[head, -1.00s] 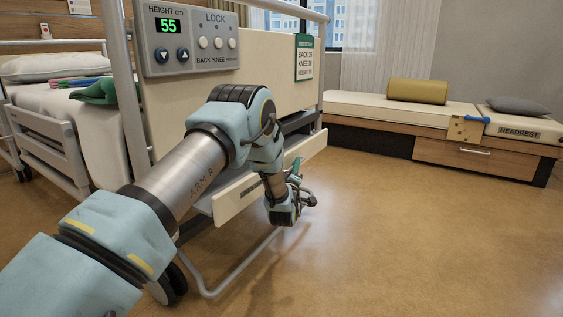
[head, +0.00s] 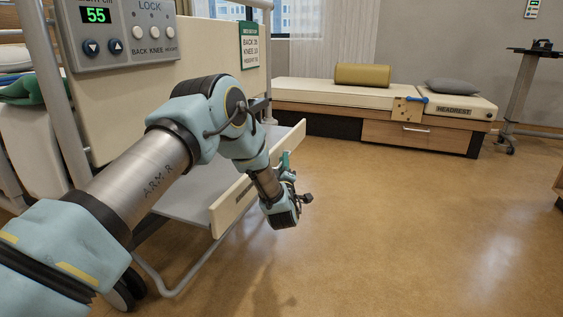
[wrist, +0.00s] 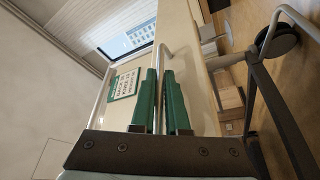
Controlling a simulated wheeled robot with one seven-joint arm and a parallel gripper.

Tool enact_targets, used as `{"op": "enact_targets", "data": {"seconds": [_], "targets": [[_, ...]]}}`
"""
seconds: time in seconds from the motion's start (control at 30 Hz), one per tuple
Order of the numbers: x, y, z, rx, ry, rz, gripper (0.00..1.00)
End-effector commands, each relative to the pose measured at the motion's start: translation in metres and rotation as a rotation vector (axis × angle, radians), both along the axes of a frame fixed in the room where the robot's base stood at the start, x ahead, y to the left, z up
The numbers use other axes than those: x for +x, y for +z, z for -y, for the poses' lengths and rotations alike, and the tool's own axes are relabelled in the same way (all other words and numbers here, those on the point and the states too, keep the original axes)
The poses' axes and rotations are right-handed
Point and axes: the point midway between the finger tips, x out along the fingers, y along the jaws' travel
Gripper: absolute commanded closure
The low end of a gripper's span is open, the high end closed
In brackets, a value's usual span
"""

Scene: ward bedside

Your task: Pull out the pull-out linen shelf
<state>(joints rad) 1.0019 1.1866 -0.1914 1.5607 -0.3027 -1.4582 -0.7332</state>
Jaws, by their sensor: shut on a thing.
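The pull-out linen shelf has a cream front panel (head: 229,212) and a grey top surface (head: 187,204). It sticks out from under the bed's end board, with a good part of the grey surface showing. My gripper (head: 286,163) is at the outer face of the front panel, right of its middle. In the wrist view its two green fingers (wrist: 161,88) are closed about a thin metal bar handle (wrist: 164,50) that runs along the cream panel. In the head view my arm hides part of the panel and the handle.
The bed's end board (head: 195,60) carries a control box (head: 125,32) and a green-edged sign (head: 249,45). A grey floor rail (head: 190,275) and a caster lie below the shelf. A low bench (head: 300,92) with a drawer stands at the back.

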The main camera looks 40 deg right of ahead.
Motion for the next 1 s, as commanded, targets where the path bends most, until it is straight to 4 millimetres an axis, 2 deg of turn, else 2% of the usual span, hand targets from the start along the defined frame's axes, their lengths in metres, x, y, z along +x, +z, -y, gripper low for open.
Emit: {"op": "enact_targets", "data": {"seconds": [0.03, 0.07, 0.17, 0.53, 1.0], "targets": [[-0.002, -0.002, 0.000, 0.003, -0.002, -0.003, 1.00], [-0.001, -0.002, 0.000, 0.003, -0.002, -0.003, 0.86], [-0.001, -0.001, 0.000, 0.002, -0.002, -0.002, 0.75], [-0.006, -0.001, -0.005, 0.002, -0.001, -0.002, 0.75], [-0.067, -0.019, -0.059, 0.004, -0.002, -0.004, 0.75]]}}
